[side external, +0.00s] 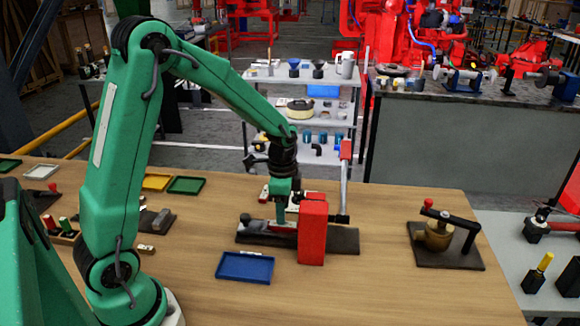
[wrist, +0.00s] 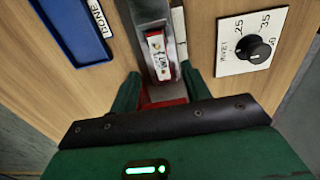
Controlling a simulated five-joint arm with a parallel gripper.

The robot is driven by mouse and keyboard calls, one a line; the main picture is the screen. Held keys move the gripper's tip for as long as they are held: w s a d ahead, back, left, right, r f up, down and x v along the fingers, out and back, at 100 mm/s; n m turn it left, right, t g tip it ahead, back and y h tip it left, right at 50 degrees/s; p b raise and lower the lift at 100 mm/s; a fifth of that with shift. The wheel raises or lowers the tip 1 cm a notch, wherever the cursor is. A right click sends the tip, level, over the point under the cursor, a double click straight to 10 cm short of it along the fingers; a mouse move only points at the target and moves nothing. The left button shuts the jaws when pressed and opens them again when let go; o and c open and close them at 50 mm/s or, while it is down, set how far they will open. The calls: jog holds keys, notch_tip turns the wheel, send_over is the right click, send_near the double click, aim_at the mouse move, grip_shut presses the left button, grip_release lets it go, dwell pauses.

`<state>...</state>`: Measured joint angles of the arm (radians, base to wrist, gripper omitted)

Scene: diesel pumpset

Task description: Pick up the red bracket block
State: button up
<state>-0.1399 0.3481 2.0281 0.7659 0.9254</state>
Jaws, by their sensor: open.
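The red bracket block (side external: 313,240) stands upright at the front edge of a dark base plate (side external: 345,242) in the side view. My gripper (side external: 281,215) points down over the plate, just left of and partly behind the block. In the wrist view my green fingers (wrist: 161,76) are apart, on either side of a grey channel. A strip of red (wrist: 165,103) shows between them, mostly hidden by my gripper body; it may be the block. I cannot tell whether the fingers touch anything.
A blue tray (side external: 245,266) lies front left of the plate; its label in the wrist view reads DONE (wrist: 97,18). A white dial plate with a black knob (wrist: 258,48) lies right in the wrist view. A brass valve (side external: 437,236) stands right. Wood between is clear.

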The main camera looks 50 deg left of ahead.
aim_at(283, 227)
jog(key=shift+f, duration=2.25)
grip_shut()
